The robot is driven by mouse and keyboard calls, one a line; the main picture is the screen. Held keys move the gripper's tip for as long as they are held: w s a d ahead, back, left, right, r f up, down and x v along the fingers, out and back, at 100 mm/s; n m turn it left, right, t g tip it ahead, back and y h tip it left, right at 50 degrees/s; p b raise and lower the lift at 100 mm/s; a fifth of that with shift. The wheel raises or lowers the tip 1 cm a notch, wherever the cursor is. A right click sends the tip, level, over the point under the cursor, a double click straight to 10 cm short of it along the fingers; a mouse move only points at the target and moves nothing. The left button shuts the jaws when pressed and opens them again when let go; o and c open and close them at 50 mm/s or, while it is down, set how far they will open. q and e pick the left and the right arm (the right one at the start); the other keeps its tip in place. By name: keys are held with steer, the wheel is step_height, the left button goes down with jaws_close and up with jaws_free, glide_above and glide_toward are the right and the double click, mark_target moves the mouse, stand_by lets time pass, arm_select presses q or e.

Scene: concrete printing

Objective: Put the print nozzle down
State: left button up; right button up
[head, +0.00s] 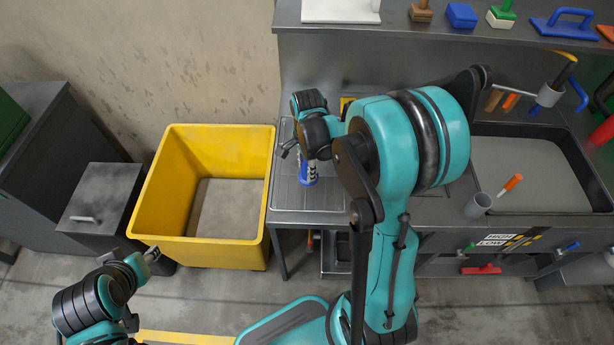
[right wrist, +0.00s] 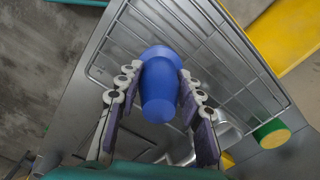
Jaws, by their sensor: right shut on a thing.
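The print nozzle is a smooth blue piece (right wrist: 160,85), wider at one end, held between the two fingers of my right gripper (right wrist: 158,90). In the head view the blue of the nozzle (head: 308,174) shows below my right gripper (head: 303,153), over the wire rack (head: 290,198) on the metal bench. The rack's wires (right wrist: 112,30) also show behind the nozzle in the right wrist view. I cannot tell whether the nozzle touches the rack. My left gripper (head: 150,254) is at the lower left, away from the bench, and its fingers are too small to judge.
A yellow bin (head: 252,252) stands on the floor left of the bench. A tray of grey material (head: 535,170), a grey cup (head: 478,205) and an orange-handled tool (head: 511,184) are on the right. Several hand tools line the back shelf. My right arm hides the bench's middle.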

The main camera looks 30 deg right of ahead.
steer(key=shift+f+b, duration=0.8)
steer(key=shift+f, duration=1.2)
steer(key=shift+f, duration=0.15)
steer(key=o, duration=1.3)
